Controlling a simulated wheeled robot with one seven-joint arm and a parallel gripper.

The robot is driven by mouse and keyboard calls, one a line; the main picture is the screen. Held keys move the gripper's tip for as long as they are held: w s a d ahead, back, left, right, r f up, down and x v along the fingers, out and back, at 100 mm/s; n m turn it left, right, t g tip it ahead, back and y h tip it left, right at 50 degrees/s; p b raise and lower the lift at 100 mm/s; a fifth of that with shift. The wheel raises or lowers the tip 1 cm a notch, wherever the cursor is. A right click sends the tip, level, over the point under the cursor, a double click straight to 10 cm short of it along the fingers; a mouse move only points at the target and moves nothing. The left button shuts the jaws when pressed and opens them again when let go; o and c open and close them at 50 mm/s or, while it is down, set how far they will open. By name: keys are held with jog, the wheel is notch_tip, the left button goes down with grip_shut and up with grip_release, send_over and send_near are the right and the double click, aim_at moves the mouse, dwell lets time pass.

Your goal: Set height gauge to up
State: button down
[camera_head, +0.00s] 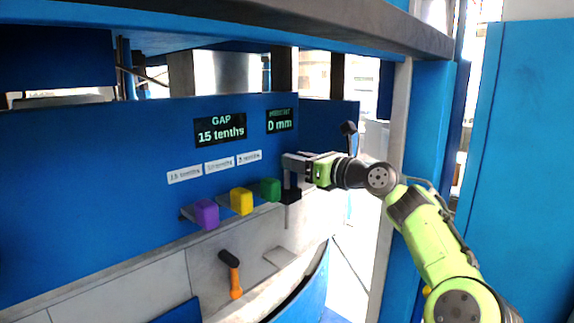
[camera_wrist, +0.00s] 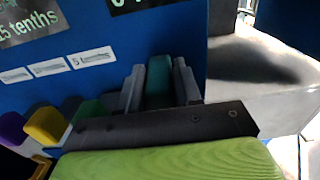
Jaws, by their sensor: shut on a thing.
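My gripper (camera_head: 287,170) is at the blue panel, to the right of the green block. In the wrist view my gripper (camera_wrist: 159,88) is shut on a teal block (camera_wrist: 158,75), with one grey finger on each side of it. In the head view the gripper hides this block. A black block (camera_head: 290,196) and a thin vertical bar (camera_head: 286,217) show just below the gripper. Whether these belong to the height gauge I cannot tell. A small display (camera_head: 280,120) above reads 0 mm; its heading is blurred.
Purple (camera_head: 206,214), yellow (camera_head: 241,201) and green (camera_head: 270,189) blocks stick out to the left, under small white labels (camera_head: 219,165). A larger display (camera_head: 220,129) reads GAP 15 tenths. An orange-handled lever (camera_head: 235,280) is below. A grey beam crosses above.

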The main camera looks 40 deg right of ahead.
jog(key=shift+r, duration=0.35)
jog(key=c, duration=1)
grip_release()
jog(key=shift+o, duration=0.8)
jog(key=shift+f, duration=0.1)
jog(key=s+b, duration=0.1)
jog(key=s, duration=0.6)
jog(key=shift+s+b, duration=0.2)
jog(key=shift+b, duration=0.15)
jog(key=shift+d, duration=0.1)
jog(key=shift+f, duration=0.15)
